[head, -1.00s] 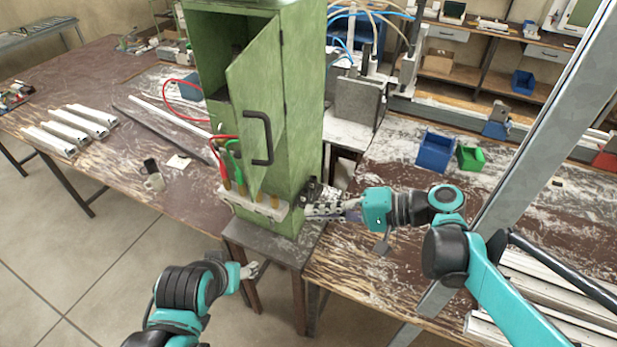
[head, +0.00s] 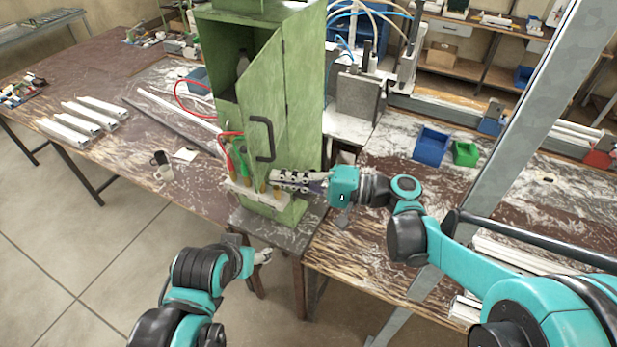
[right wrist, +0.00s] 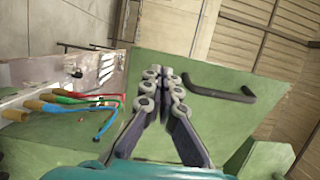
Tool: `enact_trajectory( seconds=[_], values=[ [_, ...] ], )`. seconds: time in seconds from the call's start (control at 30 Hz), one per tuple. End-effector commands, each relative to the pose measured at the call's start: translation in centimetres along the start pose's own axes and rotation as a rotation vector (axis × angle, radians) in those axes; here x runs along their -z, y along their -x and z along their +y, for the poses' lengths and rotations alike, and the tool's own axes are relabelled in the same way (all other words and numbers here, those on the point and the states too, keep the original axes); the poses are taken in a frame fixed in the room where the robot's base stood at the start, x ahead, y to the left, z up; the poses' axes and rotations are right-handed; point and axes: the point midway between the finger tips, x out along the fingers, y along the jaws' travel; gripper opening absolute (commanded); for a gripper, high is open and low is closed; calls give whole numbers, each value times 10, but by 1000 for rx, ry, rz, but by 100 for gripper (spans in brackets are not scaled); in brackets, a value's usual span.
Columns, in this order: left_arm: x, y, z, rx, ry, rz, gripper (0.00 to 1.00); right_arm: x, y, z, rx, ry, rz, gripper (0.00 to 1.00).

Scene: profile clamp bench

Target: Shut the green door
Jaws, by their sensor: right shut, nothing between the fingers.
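The green door (head: 263,95) stands ajar on the tall green cabinet (head: 304,90), hinged on its right side. Its black handle (head: 262,138) is on the front face. The dark opening shows at the left of the door. My right gripper (head: 275,180) is shut and empty in front of the door's lower part, below the handle. In the right wrist view its closed fingers (right wrist: 163,80) lie over the green door panel (right wrist: 205,125), beside the handle (right wrist: 222,92); contact cannot be told. My left gripper (head: 265,256) hangs low in front of the cabinet stand; its finger opening is unclear.
A blue bin (head: 431,147) and a green bin (head: 466,153) stand on the right bench. A grey post (head: 520,130) rises at right.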

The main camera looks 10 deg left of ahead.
Motion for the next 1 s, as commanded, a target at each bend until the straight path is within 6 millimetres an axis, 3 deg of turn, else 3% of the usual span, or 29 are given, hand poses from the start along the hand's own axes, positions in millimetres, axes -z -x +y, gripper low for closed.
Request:
enact_trajectory(
  seconds=[0.2,0.77,1.0],
  values=[
    [3,4,0,0,0,0,61,0,-21,0,0,0,0,0],
    [2,3,0,0,0,0,61,-2,-28,0,0,0,12,0],
    [0,0,0,0,0,0,61,-9,-57,1,0,0,89,0]
  ],
)
